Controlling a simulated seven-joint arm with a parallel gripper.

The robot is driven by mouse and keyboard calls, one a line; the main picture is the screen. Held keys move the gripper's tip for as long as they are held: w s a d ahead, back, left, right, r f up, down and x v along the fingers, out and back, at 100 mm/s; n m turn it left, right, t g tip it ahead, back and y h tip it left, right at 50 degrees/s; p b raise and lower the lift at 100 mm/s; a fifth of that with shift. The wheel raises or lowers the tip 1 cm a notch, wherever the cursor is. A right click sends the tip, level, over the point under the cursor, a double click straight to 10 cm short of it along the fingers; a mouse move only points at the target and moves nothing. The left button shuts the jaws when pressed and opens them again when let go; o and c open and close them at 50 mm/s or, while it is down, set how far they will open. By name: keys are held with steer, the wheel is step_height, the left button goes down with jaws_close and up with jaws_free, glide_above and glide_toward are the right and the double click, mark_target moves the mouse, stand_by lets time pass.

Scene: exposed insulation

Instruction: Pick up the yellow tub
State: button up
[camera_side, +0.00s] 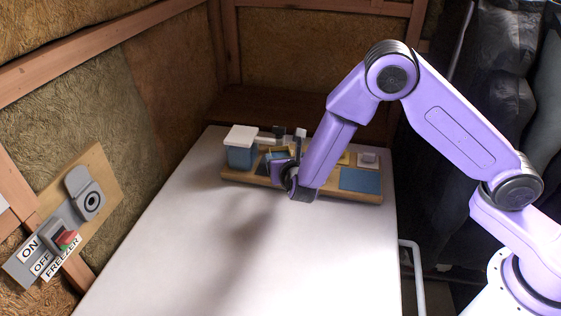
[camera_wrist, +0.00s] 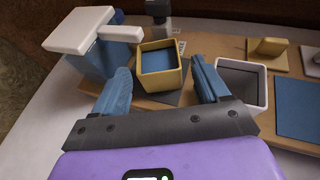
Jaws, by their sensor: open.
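The yellow tub (camera_wrist: 180,79) is a small square box with yellow walls and a blue inside, standing on a dark square of the wooden board in the wrist view. In the side view it is mostly hidden by my arm. My gripper (camera_wrist: 160,78) is open, with its two blue fingers apart. The left finger lies left of the tub and the right finger right of it. In the side view my gripper (camera_side: 286,148) is over the board, and its fingertips are hard to make out. I cannot tell whether either finger touches the tub.
A blue box with a white lid and handle (camera_wrist: 80,30) stands close to the left finger. A white-rimmed grey tub (camera_wrist: 248,81) stands close to the right finger. The board also holds a blue square (camera_wrist: 300,108) and a yellow block (camera_wrist: 268,48). The white table (camera_side: 190,240) is clear in front.

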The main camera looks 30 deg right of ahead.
mark_target(279, 151)
steer(key=shift+x, duration=3.95)
steer(key=shift+a+f, duration=0.1)
steer(key=c, duration=0.8)
steer(key=shift+c, duration=0.6)
